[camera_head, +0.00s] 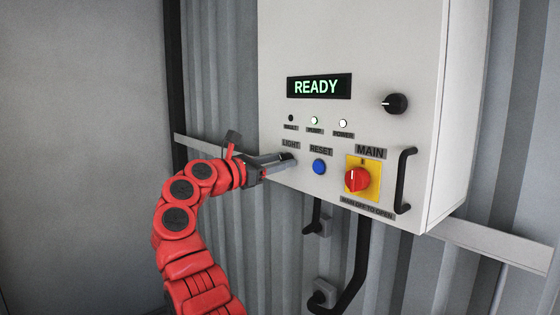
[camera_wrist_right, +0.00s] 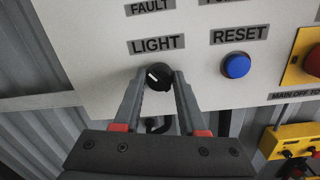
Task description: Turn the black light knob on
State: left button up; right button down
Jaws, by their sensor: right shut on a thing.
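The black light knob (camera_wrist_right: 158,76) sits on the white panel under the LIGHT label, and its white mark points up and to the left in the right wrist view. My right gripper (camera_wrist_right: 160,80) has one finger on each side of the knob and is shut on it. In the head view the right gripper (camera_head: 287,159) reaches the panel's lower left, and its fingers mostly cover the knob. The LIGHT label (camera_head: 290,145) shows just above the fingertips. My left gripper is not in view.
The blue RESET button (camera_head: 319,167) is just right of the knob. The red MAIN switch (camera_head: 356,179) on its yellow plate and a black door handle (camera_head: 404,180) are farther right. Another black knob (camera_head: 396,104) is higher up. The display (camera_head: 319,87) reads READY. Cables hang below the cabinet (camera_head: 350,40).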

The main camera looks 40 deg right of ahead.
jog(key=shift+m, duration=0.7)
jog(key=shift+c, duration=2.3)
grip_release()
